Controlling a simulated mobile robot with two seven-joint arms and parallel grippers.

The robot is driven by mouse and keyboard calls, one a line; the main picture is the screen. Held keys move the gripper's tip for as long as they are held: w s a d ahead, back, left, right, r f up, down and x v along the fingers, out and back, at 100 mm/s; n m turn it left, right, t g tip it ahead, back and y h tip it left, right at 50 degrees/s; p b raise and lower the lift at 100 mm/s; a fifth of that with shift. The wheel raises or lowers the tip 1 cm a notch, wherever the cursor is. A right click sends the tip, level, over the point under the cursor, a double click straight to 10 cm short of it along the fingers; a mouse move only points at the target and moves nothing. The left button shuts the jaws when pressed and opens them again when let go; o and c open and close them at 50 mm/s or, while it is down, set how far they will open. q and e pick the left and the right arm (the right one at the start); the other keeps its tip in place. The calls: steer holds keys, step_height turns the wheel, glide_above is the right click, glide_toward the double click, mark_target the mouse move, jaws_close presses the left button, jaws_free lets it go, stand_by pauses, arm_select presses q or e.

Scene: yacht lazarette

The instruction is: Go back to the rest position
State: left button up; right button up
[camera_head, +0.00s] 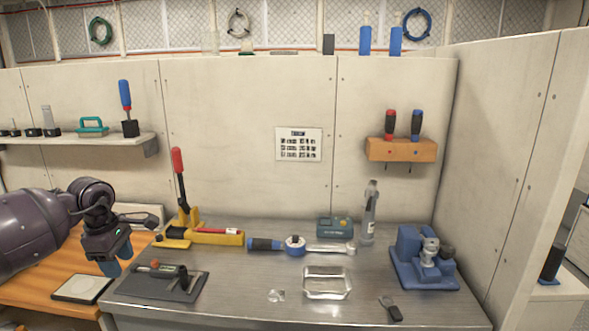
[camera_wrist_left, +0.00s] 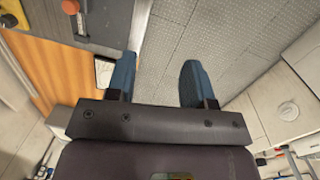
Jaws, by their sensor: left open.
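My left gripper (camera_head: 109,267) hangs at the left of the head view, over the wooden bench and left of the metal worktop. In the left wrist view its two blue fingers (camera_wrist_left: 158,78) stand apart with nothing between them, and grey floor shows past them. My right gripper is not in view.
The metal worktop (camera_head: 250,311) holds a black plate tool (camera_head: 163,288), a yellow lever tool (camera_head: 203,236), a torque wrench (camera_head: 293,244), a clear tray (camera_head: 327,293) and a blue fixture (camera_head: 412,277). A flat pale-topped pad (camera_head: 81,288) lies on the wooden bench (camera_head: 37,294) near my left gripper.

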arm_select(q)
steer(key=w+d+r+n+t+h, duration=0.1)
steer(key=d+r+n+t+h, duration=0.35)
steer(key=d+n+h, duration=0.45)
steer(key=w+d+r+n+t+h, duration=0.2)
steer(key=d+r+n+t+h, duration=0.3)
steer(key=d+n, duration=0.65)
steer(key=s+a+f+n+t+y, duration=0.3)
steer(key=s+f+n+y, duration=0.25)
steer(key=f+n, duration=0.55)
steer(key=s+a+f+n+t+y, duration=0.2)
steer(key=s+f+n+t+y, duration=0.3)
steer(key=f+n, duration=0.6)
steer(key=s+a+f+n+g+y, duration=0.2)
steer(key=s+f+n, duration=0.3)
steer(key=s+f, duration=0.3)
steer(key=s+a+f+n+g+y, duration=0.2)
steer(key=s+f+n+g, duration=0.3)
steer(key=s, duration=0.9)
step_height(320, 180, down, 3)
steer(key=shift+s+a, duration=0.15)
steer(key=shift+s, duration=0.25)
steer(key=shift+y, duration=0.25)
